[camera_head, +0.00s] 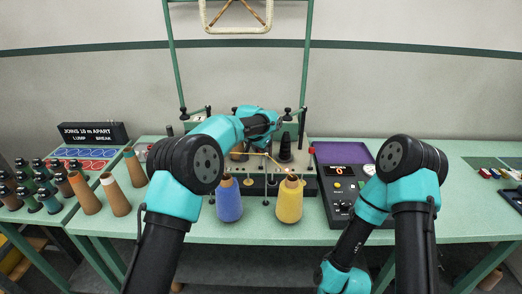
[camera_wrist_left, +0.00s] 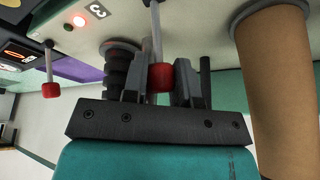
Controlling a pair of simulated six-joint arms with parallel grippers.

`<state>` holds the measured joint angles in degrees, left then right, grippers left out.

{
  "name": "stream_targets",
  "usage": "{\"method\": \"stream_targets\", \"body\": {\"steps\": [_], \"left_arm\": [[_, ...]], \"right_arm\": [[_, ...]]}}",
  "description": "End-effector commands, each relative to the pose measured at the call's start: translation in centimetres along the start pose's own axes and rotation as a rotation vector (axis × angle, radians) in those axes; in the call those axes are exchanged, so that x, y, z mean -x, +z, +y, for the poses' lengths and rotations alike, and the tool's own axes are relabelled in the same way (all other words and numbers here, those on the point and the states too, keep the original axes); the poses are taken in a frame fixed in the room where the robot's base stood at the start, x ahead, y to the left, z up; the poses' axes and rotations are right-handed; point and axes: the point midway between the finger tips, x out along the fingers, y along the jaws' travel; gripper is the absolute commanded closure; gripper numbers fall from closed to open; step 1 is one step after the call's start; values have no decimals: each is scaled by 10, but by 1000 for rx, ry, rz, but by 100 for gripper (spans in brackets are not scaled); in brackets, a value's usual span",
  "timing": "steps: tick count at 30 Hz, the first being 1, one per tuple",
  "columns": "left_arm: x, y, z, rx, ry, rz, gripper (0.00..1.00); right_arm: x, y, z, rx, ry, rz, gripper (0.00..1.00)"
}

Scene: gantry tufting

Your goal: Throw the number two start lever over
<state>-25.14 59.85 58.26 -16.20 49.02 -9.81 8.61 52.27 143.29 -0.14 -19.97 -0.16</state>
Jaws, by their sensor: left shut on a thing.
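In the left wrist view, a start lever (camera_wrist_left: 158,35) with a pale rod and a red knob (camera_wrist_left: 160,78) stands between the fingers of my left gripper (camera_wrist_left: 155,85). The fingers are shut on it at the knob. A white plate with a dark numeral (camera_wrist_left: 98,10) and a lit red lamp (camera_wrist_left: 79,21) is beside it; I cannot read the numeral surely. A second red-knobbed lever (camera_wrist_left: 50,75) stands apart to the left. In the head view my left gripper (camera_head: 274,124) is over the machine (camera_head: 262,185), and my arm hides the held lever.
Blue (camera_head: 229,203) and yellow (camera_head: 289,203) yarn cones stand in front of the machine. A control box (camera_head: 338,210) with a red display is on the right. Brown cones (camera_head: 116,196) stand at left.

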Motion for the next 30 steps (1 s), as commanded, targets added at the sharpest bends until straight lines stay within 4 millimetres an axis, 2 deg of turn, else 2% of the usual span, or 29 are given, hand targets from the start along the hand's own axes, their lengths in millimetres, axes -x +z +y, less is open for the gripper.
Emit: {"method": "stream_targets", "body": {"steps": [21,30], "left_arm": [[9,12,8,-46,-127,185,100],[10,13,10,-50,-130,199,100]], "right_arm": [[0,0,0,0,0,0,100],[0,0,0,0,0,0,100]]}}
